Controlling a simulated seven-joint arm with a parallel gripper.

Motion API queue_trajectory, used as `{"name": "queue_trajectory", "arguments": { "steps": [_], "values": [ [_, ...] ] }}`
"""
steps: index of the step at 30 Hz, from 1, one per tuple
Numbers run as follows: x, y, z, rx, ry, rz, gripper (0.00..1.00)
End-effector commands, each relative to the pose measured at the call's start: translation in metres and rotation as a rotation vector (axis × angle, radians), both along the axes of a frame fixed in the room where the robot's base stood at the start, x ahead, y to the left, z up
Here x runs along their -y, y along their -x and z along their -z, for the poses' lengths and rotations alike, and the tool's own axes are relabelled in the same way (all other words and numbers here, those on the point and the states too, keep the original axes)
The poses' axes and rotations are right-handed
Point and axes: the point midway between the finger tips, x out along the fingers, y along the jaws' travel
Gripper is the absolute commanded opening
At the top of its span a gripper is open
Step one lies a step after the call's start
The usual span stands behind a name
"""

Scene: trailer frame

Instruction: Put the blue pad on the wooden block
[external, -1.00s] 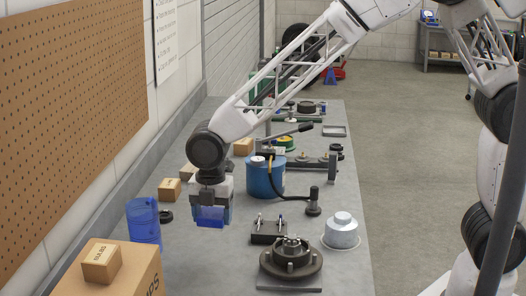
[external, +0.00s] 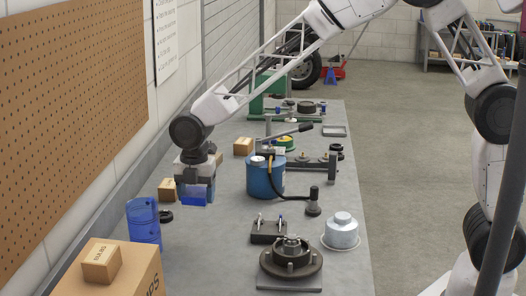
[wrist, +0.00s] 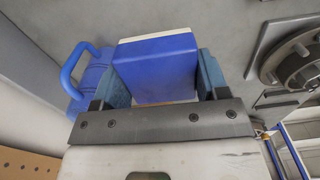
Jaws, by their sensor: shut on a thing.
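My gripper (external: 195,190) is shut on the blue pad (external: 194,198) and holds it above the left side of the bench. In the wrist view the blue pad (wrist: 155,72) sits between the two blue-grey fingers of my gripper (wrist: 161,78). It is a thick blue block shape with a white far edge. I cannot pick out the wooden block for certain. Small tan box shapes stand on the bench, one beside my gripper (external: 167,189) and one farther back (external: 243,146). A sliver of tan shows under the pad in the wrist view, but I cannot tell what it is.
A cardboard box (external: 128,275) carries a smaller box (external: 101,261). A blue cylinder (external: 264,180) and a dark hub (external: 291,260) stand right.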

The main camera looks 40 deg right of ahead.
Motion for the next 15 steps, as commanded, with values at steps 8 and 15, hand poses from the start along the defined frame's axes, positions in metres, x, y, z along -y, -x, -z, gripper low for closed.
{"name": "queue_trajectory", "arguments": {
  "steps": [8, 15],
  "values": [
    [0.032, -0.090, -0.008, 0.000, 0.000, -0.006, 0.43],
    [0.069, -0.163, -0.014, 0.001, -0.001, -0.016, 0.43]
  ]
}}
